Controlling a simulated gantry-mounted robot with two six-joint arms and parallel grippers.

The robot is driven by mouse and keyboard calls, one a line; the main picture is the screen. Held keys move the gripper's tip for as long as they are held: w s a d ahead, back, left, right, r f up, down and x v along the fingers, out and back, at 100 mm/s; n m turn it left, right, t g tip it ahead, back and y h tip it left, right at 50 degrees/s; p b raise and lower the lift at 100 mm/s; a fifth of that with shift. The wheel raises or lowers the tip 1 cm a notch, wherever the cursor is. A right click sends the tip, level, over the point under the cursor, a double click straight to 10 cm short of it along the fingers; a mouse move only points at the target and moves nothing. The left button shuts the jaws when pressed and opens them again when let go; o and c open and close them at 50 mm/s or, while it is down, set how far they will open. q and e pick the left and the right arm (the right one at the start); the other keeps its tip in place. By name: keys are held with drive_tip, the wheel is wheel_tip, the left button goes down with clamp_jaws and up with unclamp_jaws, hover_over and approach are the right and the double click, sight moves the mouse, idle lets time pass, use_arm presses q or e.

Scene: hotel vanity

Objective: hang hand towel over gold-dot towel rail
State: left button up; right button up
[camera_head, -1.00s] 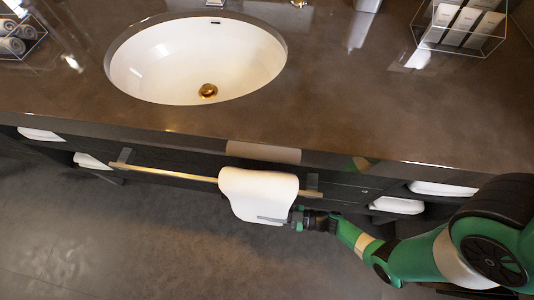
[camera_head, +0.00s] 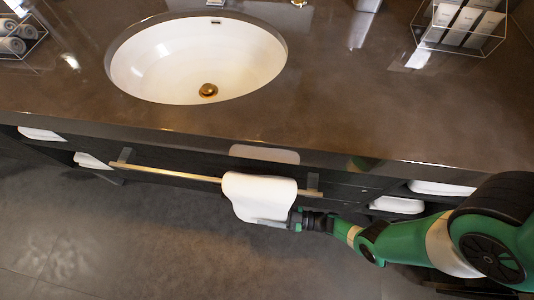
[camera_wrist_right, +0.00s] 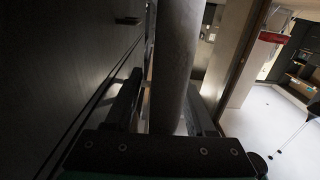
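The white hand towel (camera_head: 260,190) is draped over the right part of the gold towel rail (camera_head: 170,173), with its front part hanging below the bar. My right gripper (camera_head: 275,222) is at the towel's lower right edge, its fingers pointing left. In the right wrist view, the gripper (camera_wrist_right: 160,105) has its two fingers apart. A shaded, rounded upright shape, apparently the towel (camera_wrist_right: 178,60), stands between them with narrow gaps on both sides. The towel's back part is hidden. My left gripper is in neither view.
The dark counter (camera_head: 330,110) with a white sink (camera_head: 200,60) overhangs the rail. Folded white towels (camera_head: 398,204) sit on the shelf at right, close to my right arm. The floor (camera_head: 150,240) in front is clear.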

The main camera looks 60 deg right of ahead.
idle(0.4)
drive_tip(key=shift+v, duration=0.9)
drive_tip(key=v, duration=0.9)
drive_tip(key=shift+s, duration=0.4)
drive_tip(key=shift+d+r, duration=0.1)
drive_tip(key=shift+d, duration=0.05)
